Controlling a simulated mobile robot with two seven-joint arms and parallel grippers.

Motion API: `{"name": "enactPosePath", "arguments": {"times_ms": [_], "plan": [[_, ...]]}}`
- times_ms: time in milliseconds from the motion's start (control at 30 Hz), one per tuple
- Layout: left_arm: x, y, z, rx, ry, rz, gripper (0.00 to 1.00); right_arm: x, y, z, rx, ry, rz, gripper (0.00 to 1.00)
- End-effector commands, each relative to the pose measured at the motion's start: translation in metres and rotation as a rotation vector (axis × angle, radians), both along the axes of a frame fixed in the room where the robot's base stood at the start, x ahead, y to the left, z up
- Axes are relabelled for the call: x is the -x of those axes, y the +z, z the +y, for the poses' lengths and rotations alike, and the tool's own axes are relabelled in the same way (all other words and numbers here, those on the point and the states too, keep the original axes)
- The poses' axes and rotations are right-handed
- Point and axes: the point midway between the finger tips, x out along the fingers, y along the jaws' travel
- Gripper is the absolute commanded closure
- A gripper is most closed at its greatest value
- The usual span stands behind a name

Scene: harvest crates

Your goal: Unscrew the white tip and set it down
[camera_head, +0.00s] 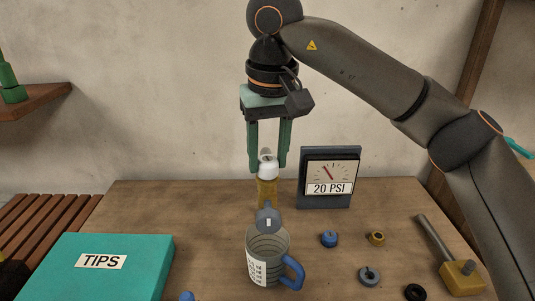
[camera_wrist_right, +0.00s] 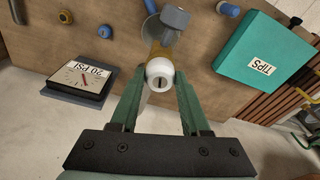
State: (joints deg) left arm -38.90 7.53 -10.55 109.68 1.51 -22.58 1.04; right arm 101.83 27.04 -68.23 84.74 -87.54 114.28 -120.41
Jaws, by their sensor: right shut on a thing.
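The white tip (camera_head: 268,171) sits on top of an upright yellow, brass-like piece (camera_head: 267,191) behind the jug. In the right wrist view the white tip (camera_wrist_right: 160,74) shows end-on, with a dark slot in its middle. My right gripper (camera_head: 268,164) points straight down, its two green fingers shut on the white tip from either side. The wrist view shows the fingers (camera_wrist_right: 158,88) flanking it. The tip still appears in line with the yellow piece; whether the threads are engaged is hidden. My left gripper is not in view.
A clear jug (camera_head: 267,258) with a blue handle stands in front, a grey part at its rim. A 20 PSI gauge (camera_head: 329,178) stands right. Several small fittings, including a blue one (camera_head: 329,239), and a hammer-like tool (camera_head: 460,277) lie right. A teal TIPS box (camera_head: 145,265) fills the left front.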

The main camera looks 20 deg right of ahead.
Motion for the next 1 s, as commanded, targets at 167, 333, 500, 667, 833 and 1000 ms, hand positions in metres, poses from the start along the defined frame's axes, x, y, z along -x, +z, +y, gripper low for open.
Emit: {"name": "enactPosePath", "arguments": {"times_ms": [167,333,500,667,833,1000], "plan": [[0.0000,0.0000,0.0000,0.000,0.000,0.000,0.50,0.0000,0.0000,-0.0008,-0.001,0.234,0.001,0.85],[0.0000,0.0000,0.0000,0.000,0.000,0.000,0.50,-0.0004,-0.0001,-0.0013,0.000,0.455,0.000,0.85],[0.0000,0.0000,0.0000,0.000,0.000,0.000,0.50,-0.0007,0.0003,-0.0016,-0.001,0.665,-0.001,0.85],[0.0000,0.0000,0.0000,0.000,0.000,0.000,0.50,-0.0007,0.0006,-0.0018,-0.001,0.769,-0.001,0.85],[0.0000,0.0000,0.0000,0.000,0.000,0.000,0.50,-0.0007,0.0006,-0.0017,0.001,0.780,-0.001,0.85],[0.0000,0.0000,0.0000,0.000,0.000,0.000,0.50,-0.0007,0.0006,-0.0017,0.000,0.778,-0.001,0.43]]}}
